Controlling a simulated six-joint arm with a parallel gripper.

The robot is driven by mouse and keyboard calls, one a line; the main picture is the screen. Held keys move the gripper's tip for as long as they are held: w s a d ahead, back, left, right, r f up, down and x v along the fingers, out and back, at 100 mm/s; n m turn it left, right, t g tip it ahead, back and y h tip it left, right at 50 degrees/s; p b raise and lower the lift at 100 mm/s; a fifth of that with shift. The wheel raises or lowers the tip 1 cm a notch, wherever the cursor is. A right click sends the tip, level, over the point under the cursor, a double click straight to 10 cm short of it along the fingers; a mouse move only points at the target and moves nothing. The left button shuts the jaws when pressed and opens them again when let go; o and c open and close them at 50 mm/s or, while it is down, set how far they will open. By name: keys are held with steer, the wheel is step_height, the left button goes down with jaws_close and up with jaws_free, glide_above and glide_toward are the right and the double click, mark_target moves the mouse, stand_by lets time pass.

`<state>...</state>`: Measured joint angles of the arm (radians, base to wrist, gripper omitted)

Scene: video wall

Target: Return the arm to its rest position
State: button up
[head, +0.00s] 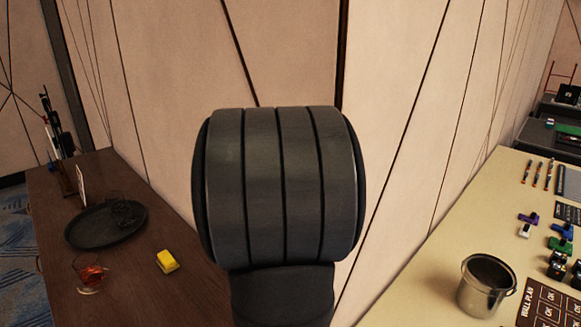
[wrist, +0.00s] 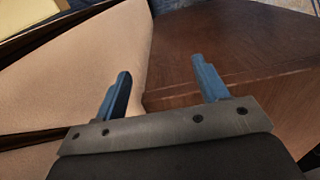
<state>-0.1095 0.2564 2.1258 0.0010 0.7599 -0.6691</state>
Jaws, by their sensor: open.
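My gripper (wrist: 160,88) shows in the wrist view with its two blue fingers wide apart and nothing between them. Beyond the fingers are a pale wall panel on the left and the dark wooden table (wrist: 235,50) on the right. In the head view a thick dark part of my own arm fills the middle, in front of the wall corner. My gripper's fingers do not show in the head view.
On the brown table (head: 130,270) at left are a dark round tray (head: 85,230), a yellow block (head: 167,261) and a small red item (head: 92,274). On the pale table (head: 430,275) at right are a metal bucket (head: 486,287), pens and several small coloured pieces.

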steer(key=s+d+f, duration=0.1)
steer(key=s+d, duration=0.3)
steer(key=shift+s+d, duration=0.25)
steer(key=shift+s, duration=0.15)
steer(key=shift+o, duration=0.4)
